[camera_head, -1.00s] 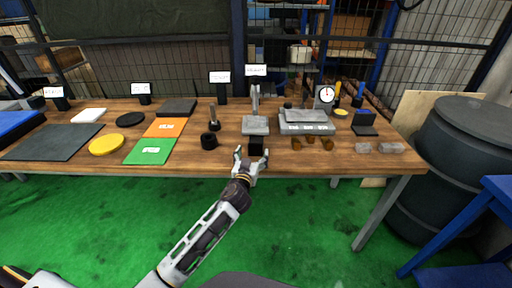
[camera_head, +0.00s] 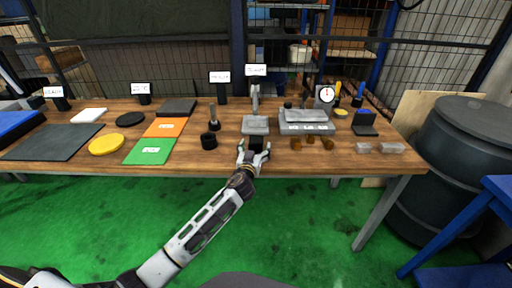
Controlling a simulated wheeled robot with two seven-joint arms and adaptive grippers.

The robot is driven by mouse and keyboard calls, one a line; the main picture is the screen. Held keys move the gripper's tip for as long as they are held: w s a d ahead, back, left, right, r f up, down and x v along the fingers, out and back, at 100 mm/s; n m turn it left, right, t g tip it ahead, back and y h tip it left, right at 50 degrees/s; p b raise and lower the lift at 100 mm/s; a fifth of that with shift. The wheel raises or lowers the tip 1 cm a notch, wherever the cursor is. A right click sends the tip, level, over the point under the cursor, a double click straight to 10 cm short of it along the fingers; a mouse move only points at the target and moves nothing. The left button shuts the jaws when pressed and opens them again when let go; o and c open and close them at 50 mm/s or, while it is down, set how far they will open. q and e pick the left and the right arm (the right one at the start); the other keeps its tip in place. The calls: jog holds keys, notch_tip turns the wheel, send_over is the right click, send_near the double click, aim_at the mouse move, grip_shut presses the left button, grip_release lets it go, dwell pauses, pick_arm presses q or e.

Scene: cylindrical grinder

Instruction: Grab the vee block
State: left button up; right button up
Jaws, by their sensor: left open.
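A small black block (camera_head: 257,141) sits at the front edge of the wooden bench, just in front of a grey stand base; I take it to be the vee block, but its groove cannot be made out. My left gripper (camera_head: 254,148) is open, with its fingers spread on either side of the block's near part. Whether the fingers touch it cannot be told. The gripper partly covers the block's lower part. My right gripper is not in view.
The grey stand (camera_head: 255,124) rises right behind the block. A black ring-shaped part (camera_head: 209,141) lies to the left, and small brown pieces (camera_head: 311,140) lie to the right. Two pale grey blocks (camera_head: 391,148) lie farther right on the wooden bench (camera_head: 335,163).

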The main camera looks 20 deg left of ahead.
pick_arm(q)
jog(key=shift+w, duration=0.2)
dwell(0.4)
grip_shut()
jog(key=shift+r, duration=0.2)
dwell(0.4)
